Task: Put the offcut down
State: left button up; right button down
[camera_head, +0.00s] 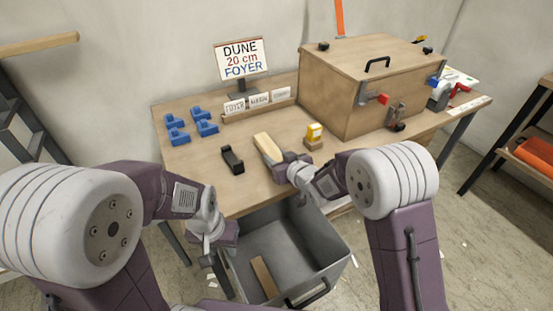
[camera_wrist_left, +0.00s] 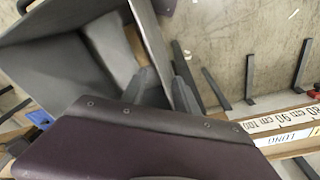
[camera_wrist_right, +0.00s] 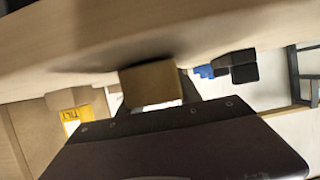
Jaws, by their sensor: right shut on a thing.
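My right gripper (camera_head: 283,158) is shut on a pale wooden offcut (camera_head: 266,146) over the front middle of the workbench (camera_head: 205,190). In the right wrist view, the offcut's end (camera_wrist_right: 151,84) sits between the fingers, close to the bench top with a dark shadow beside it. I cannot tell whether it touches the bench. My left gripper (camera_head: 218,245) hangs low in front of the bench, by the left side of the grey bin (camera_head: 325,247). Its fingers (camera_wrist_left: 166,88) are apart and look empty. Another wooden piece (camera_head: 263,277) lies in the bin.
A black block (camera_head: 232,160) lies left of the offcut, and a yellow item (camera_head: 314,132) stands right of it. Several blue pieces (camera_head: 178,136) are at the bench's left. A large wooden box (camera_head: 335,95) fills the right. A sign (camera_head: 241,59) and labelled cards (camera_head: 258,101) stand behind.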

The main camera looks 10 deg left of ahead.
jog(key=shift+f, duration=0.15)
jog(key=c, duration=0.8)
grip_release()
jog(key=shift+c, duration=0.2)
jog(key=shift+r, duration=0.35)
jog(key=p+v, duration=0.2)
jog(key=v, duration=1)
jog(key=shift+f, duration=0.15)
